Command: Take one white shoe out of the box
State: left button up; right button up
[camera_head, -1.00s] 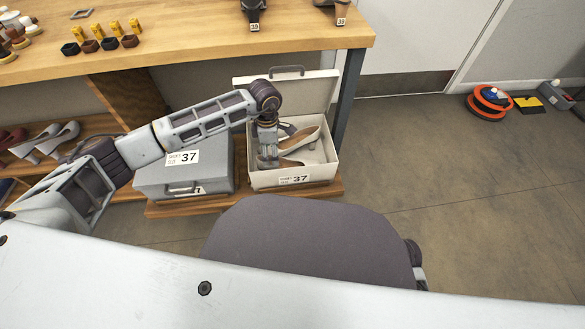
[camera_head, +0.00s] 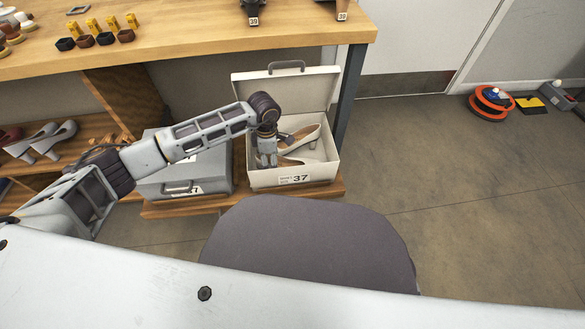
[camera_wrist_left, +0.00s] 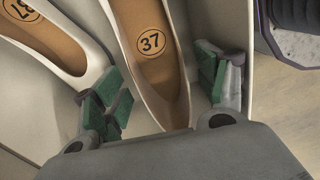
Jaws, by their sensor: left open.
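The open white box (camera_head: 255,178) marked 37 stands on a low wooden shelf, its lid tipped back. A pair of white shoes with tan insoles lies in it; one shoe (camera_head: 303,137) shows behind my gripper. My left gripper (camera_head: 267,162) reaches down into the left part of the box. In the left wrist view its green-padded fingers (camera_wrist_left: 160,88) are open, one on each side of a white shoe (camera_wrist_left: 150,60) marked 37. The other shoe (camera_wrist_left: 50,38) lies to the left, outside the fingers. My right gripper is not in view.
A closed grey box (camera_head: 207,172) stands just left of the white box. The wooden table (camera_head: 200,40) overhangs behind, with its dark leg (camera_head: 350,95) close to the lid. Pale and red heels sit on a rack at left. The floor (camera_head: 460,190) at right is mostly clear.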

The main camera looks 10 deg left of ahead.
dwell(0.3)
pick_arm(q)
jog(key=c, duration=1.2)
jog(key=shift+o, duration=0.2)
jog(key=shift+r, duration=0.1)
jog(key=shift+r+p, duration=0.35)
jog(key=shift+r, duration=0.5)
notch_tip(320, 180, up, 8)
jog(key=p, duration=0.2)
jog(key=shift+r+p, duration=0.15)
jog(key=shift+p, duration=0.2)
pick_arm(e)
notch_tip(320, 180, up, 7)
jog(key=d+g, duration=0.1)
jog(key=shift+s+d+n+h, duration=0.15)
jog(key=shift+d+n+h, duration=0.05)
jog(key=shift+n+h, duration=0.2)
